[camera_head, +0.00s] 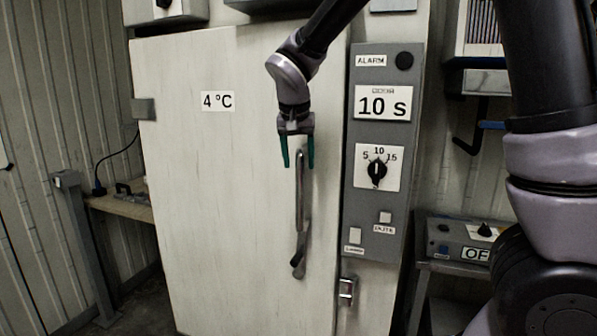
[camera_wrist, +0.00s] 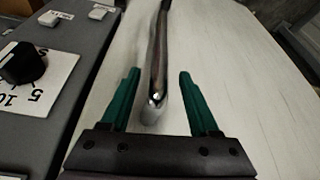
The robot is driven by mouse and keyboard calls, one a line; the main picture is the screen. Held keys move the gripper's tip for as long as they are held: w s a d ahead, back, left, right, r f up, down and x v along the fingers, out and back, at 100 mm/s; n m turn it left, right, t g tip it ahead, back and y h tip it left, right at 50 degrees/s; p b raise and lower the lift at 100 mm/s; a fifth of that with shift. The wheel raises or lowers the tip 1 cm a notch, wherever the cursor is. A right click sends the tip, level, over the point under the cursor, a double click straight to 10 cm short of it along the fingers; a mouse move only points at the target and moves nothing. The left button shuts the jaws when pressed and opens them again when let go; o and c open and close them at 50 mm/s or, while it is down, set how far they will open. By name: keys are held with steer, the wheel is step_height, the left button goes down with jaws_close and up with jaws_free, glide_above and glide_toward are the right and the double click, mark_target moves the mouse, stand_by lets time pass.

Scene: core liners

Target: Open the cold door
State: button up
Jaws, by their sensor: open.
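The cold door (camera_head: 215,190) is a large off-white panel with a "4 °C" label, and it looks shut. Its long metal handle (camera_head: 299,215) runs up and down near the door's right edge. My gripper (camera_head: 298,164) is at the handle's upper end, with green fingers pointing down. In the wrist view my gripper (camera_wrist: 157,82) is open, with one finger on each side of the handle (camera_wrist: 158,60). A gap shows between the handle and each finger. I cannot tell how deep the handle sits between the fingers.
A grey control panel (camera_head: 384,220) with a dial and "10 s" label stands right of the door. A metal latch piece (camera_head: 347,290) sits below it. A wooden shelf (camera_head: 125,206) is at left. A grey box (camera_head: 460,244) stands on a bench at right.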

steer(key=x, duration=0.4)
steer(key=shift+d, duration=0.1)
steer(key=shift+r, duration=0.1)
jaws_close()
stand_by(1.2)
